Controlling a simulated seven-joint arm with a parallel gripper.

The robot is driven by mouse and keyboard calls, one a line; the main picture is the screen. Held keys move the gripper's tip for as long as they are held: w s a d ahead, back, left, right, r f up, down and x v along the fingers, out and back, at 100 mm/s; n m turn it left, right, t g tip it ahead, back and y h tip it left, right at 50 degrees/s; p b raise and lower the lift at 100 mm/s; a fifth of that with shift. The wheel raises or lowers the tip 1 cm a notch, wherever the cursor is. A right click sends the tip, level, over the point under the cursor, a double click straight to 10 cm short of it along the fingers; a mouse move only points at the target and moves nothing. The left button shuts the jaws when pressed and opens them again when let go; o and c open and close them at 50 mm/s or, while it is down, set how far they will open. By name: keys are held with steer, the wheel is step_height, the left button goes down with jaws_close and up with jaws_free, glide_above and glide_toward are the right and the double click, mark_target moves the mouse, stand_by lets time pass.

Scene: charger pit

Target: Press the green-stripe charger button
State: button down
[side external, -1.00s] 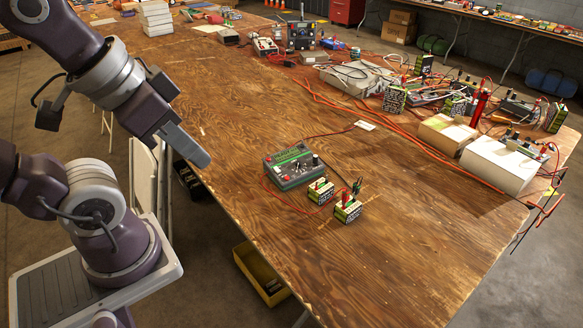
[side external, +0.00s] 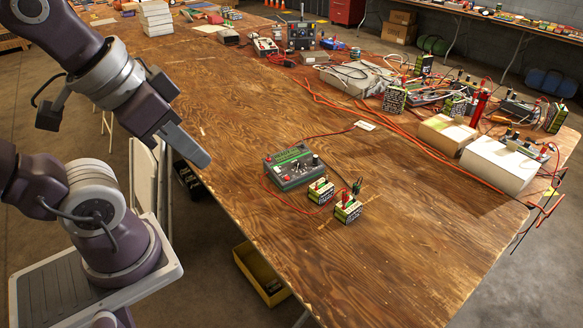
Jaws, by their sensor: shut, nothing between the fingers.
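A charger box (side external: 294,167) with a green top panel and a grey front sits on the wooden table near its front edge. Small knobs or buttons show on it, but they are too small to tell which one has a green stripe. Two batteries with green and patterned sides stand to its right, a nearer one (side external: 348,208) and a farther one (side external: 321,190). Red and dark clips sit on them, and a red wire runs from the charger. My gripper (side external: 205,160) is shut and empty, above the table's left edge, left of the charger and apart from it.
The wooden table (side external: 420,235) is clear around the charger and in front of it. Orange cables, a brown box (side external: 447,133), a white box (side external: 500,165) and several devices crowd the back right. A yellow bin (side external: 262,275) stands below the front edge.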

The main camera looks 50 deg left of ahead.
stand_by(0.9)
steer(key=w+a+f+m+t+y, duration=0.1)
steer(key=w+a+f, duration=0.1)
steer(key=w+a, duration=0.35)
steer(key=w+a+f+y, duration=0.1)
steer(key=w+a, duration=0.1)
steer(key=w, duration=0.7)
steer(key=w+a+f+m+t, duration=0.1)
steer(key=w+a+f, duration=0.15)
steer(key=w, duration=0.45)
steer(key=w+a+f+m+t, duration=0.1)
steer(key=w+a+f+m, duration=0.2)
steer(key=f, duration=0.6)
steer(key=w+a+f+m, duration=0.3)
steer(key=w+a+f, duration=0.3)
steer(key=f, duration=0.3)
steer(key=shift+w+a+f+m+t+y, duration=0.15)
steer(key=shift+w+f+m+t+y, duration=0.15)
steer(key=shift+w+f+m+t, duration=0.1)
glide_above(286, 182)
steer(key=shift+f, duration=4.3)
